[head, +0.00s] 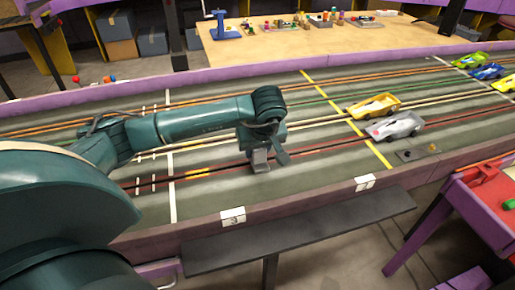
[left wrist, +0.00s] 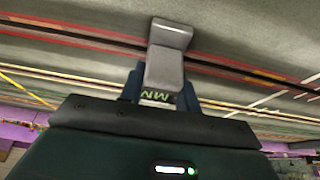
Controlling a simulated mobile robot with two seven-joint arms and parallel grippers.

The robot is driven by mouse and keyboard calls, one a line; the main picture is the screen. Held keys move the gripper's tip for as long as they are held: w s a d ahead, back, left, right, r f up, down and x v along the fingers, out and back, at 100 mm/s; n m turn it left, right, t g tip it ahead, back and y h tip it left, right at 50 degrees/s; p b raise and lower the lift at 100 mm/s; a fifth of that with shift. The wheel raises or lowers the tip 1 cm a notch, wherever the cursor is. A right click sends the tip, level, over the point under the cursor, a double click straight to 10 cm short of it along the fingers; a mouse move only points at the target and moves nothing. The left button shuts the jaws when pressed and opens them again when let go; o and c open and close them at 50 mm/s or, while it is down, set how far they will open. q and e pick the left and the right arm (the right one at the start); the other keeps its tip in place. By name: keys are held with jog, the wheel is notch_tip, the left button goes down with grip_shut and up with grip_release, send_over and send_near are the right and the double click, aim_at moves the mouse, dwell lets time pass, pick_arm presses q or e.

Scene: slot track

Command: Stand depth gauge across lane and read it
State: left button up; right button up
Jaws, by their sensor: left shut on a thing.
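My left gripper (head: 263,153) reaches over the slot track (head: 330,160) from the left and points down. It is shut on a grey block-like depth gauge (head: 260,162). In the left wrist view the depth gauge (left wrist: 166,66) sticks out between the fingers, with a wider foot at its far end. Green marks on its near part are not clearly legible. The foot is at or just above the track, by the red-lined lane (head: 215,168); I cannot tell whether it touches. My right gripper is not in view.
A yellow car (head: 374,106) and a silver car (head: 395,126) stand right of the gauge, near a yellow line. More cars (head: 487,72) stand at the far right. A dark shelf (head: 300,235) runs along the near edge. A workbench (head: 330,45) stands behind.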

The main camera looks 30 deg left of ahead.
pick_arm(q)
jog(key=o, duration=1.1)
jog(key=shift+o, duration=0.2)
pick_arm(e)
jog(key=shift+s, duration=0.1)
pick_arm(q)
jog(key=shift+r, duration=0.25)
jog(key=p+v, duration=0.1)
jog(key=v, duration=1)
jog(key=shift+s+d+r, duration=0.15)
jog(key=shift+s+r, duration=0.05)
jog(key=shift+r, duration=0.05)
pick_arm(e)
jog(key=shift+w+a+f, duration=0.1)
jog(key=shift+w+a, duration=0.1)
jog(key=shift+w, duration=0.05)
